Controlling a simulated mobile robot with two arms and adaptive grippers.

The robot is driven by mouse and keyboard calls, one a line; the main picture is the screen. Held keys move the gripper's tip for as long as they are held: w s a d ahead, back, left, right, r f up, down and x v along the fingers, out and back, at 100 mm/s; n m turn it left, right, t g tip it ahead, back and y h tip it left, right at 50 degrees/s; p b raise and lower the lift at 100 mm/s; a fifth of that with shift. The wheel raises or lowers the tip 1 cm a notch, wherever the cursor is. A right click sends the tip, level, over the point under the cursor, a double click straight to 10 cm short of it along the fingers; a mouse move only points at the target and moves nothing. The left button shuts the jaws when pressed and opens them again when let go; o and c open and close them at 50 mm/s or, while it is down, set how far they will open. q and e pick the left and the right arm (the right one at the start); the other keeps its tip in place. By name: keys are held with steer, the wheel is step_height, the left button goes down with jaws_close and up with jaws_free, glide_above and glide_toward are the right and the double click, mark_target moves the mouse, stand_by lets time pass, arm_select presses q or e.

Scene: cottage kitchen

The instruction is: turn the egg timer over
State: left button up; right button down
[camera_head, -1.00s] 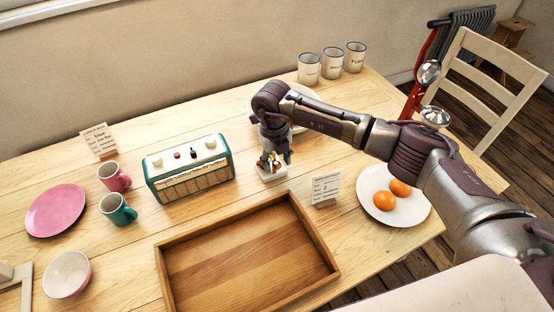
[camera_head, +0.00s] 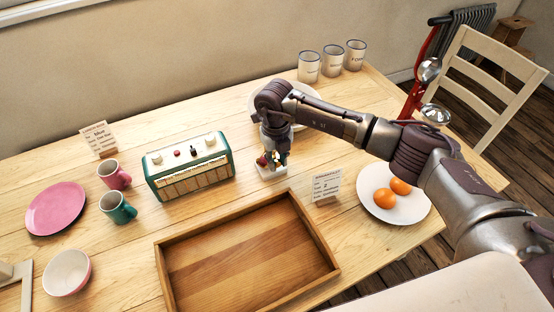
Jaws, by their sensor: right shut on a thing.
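My left gripper is not in view.
A green radio (camera_head: 188,172) stands left of the gripper and a wooden tray (camera_head: 322,242) lies in front. A small card (camera_head: 326,187) stands to the right, before a plate (camera_head: 417,211) with two oranges. Three white cups (camera_head: 333,61) stand at the back.

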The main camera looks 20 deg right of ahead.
steer(key=y+b, duration=0.3)
steer(key=shift+w+d+f+g+y, duration=0.15)
steer(key=shift+d+f+g+y, duration=0.15)
steer(key=shift+d+y, duration=0.1)
steer(key=shift+r+g+y+b, duration=0.1)
steer(key=shift+g+y+b, duration=0.2)
steer(key=shift+y+b, duration=0.8)
steer(key=shift+b, duration=0.3)
steer(key=shift+r, duration=0.1)
steer(key=c, duration=1)
jaws_free()
steer(key=shift+o, duration=0.2)
steer(key=v, duration=1.2)
steer(key=shift+d, duration=0.35)
